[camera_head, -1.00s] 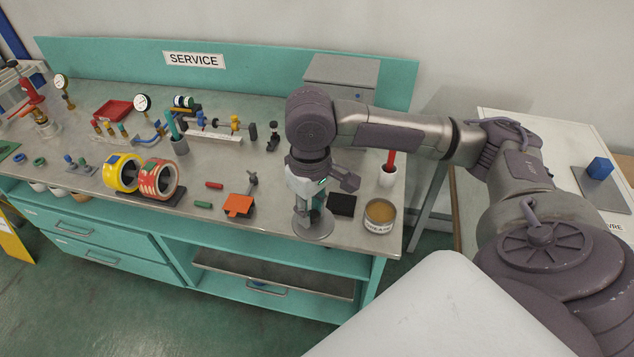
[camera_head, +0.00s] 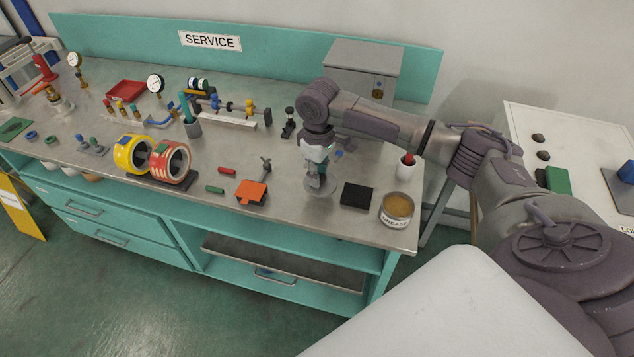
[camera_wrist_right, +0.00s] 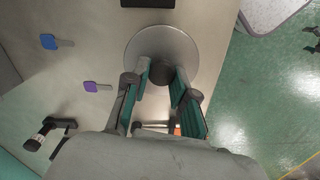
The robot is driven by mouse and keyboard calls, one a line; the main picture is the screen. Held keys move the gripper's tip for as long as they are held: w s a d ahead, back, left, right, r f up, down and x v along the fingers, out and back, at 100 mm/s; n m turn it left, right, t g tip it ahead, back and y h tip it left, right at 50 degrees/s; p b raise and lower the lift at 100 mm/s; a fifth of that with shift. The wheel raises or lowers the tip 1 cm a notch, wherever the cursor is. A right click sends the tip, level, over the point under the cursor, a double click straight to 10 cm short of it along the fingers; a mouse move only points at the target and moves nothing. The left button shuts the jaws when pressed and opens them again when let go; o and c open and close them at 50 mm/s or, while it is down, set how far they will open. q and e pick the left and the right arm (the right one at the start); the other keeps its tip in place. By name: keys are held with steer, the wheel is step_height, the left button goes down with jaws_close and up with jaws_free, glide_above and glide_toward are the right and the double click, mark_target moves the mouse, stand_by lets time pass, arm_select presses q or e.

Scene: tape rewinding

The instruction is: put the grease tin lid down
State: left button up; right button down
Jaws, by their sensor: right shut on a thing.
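The grease tin lid (camera_head: 312,190) is a round grey disc. My right gripper (camera_head: 319,184) is shut on the middle of it, over the service bench (camera_head: 330,226). In the right wrist view the lid (camera_wrist_right: 189,42) is flat beyond the fingers (camera_wrist_right: 161,72), which close on its central part. I cannot tell whether the lid touches the bench top. The open grease tin (camera_head: 396,221), with tan grease inside, stands near the bench's right front corner, right of the lid. My left gripper is not in view.
A black block (camera_head: 357,196) lies between lid and tin. An orange piece (camera_head: 251,193) is to the left. A white cup with a red-handled thing (camera_head: 406,170) stands behind the tin. Small blue (camera_wrist_right: 49,41) and purple (camera_wrist_right: 91,87) pieces lie near.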

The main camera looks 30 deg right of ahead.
steer(key=shift+w+f, duration=0.2)
steer(key=shift+f, duration=0.45)
step_height(320, 180, down, 2)
steer(key=shift+f+p, duration=0.2)
steer(key=shift+p, duration=0.2)
steer(key=shift+f, duration=0.3)
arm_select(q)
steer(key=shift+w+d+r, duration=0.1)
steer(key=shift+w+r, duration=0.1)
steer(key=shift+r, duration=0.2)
arm_select(e)
steer(key=shift+f, duration=0.1)
steer(key=c, duration=0.9)
jaws_free()
steer(key=shift+c, duration=0.2)
